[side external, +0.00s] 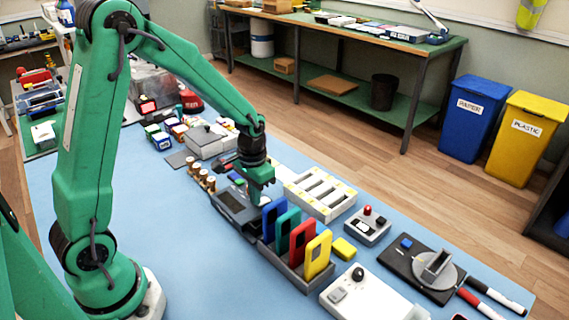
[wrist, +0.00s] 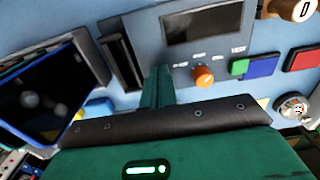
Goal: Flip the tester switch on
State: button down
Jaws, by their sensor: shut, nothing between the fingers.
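The tester (side external: 237,207) is a dark grey box with a screen, lying on the blue mat below my gripper. In the wrist view its grey face (wrist: 232,20) shows a dark screen (wrist: 201,23), small labels, one seeming to read TEST, and an orange knob (wrist: 203,76). I cannot tell whether this knob is the switch, or its setting. My gripper (side external: 257,196) is shut and empty, pointing down over the tester's right end. In the wrist view its green fingers (wrist: 158,85) are together, left of the orange knob. I cannot tell whether they touch the tester.
A grey rack (side external: 292,267) with blue, green, red and yellow phones stands close in front of my gripper. A white slotted tray (side external: 345,199) lies to the right. The mat's (side external: 190,255) near left part is clear.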

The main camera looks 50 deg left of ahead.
jog(key=shift+f, duration=0.3)
jog(key=shift+r, duration=0.15)
dwell(0.3)
notch_tip(320, 180, up, 7)
dwell(1.1)
jog(key=s+d+r+t, duration=0.4)
jog(key=s+r+t, duration=0.1)
jog(key=s+r, duration=0.8)
jog(key=shift+s+t, duration=0.3)
jog(key=shift+s, duration=0.95)
